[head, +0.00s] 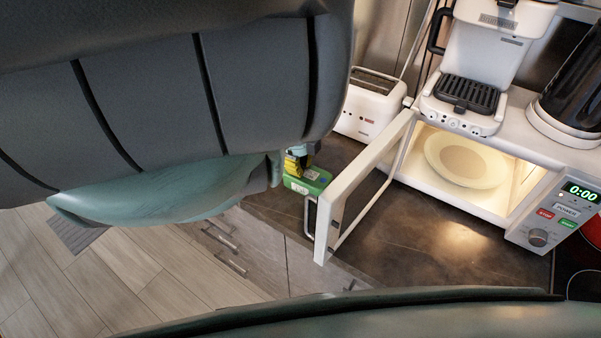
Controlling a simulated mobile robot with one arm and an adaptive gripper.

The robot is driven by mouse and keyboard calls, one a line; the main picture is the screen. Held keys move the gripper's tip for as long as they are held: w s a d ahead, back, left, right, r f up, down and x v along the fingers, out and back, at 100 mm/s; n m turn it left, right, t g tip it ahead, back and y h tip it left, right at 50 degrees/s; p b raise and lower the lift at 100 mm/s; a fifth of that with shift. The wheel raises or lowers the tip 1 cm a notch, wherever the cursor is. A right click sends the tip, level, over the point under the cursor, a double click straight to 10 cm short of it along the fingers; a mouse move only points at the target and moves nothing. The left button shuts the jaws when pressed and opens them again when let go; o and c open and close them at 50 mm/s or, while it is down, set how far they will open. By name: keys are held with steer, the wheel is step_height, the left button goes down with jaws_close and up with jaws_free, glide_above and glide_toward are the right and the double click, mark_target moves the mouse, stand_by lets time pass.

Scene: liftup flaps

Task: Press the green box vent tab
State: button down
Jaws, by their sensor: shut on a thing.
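The green box (312,178) is small, with a pale label on its side, and shows in the head view just left of the open microwave door. My gripper (299,163), with yellow and dark parts, is at the top of the box and shut on it. My large dark arm covers the upper left and hides most of the gripper. The vent tab cannot be made out at this size. I cannot tell whether the box rests on the counter or is held above it.
The microwave (515,193) is open and lit, with a plate (467,161) inside. Its door (330,220) juts out close to the box. A toaster (368,105), a coffee machine (485,60) and a dark kettle (575,90) stand behind. The dark counter (395,235) is clear in front.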

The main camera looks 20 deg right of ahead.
steer(key=shift+r, duration=0.15)
steer(key=shift+w+r+p, duration=0.15)
steer(key=shift+r+p, duration=0.55)
steer(key=shift+r, duration=0.1)
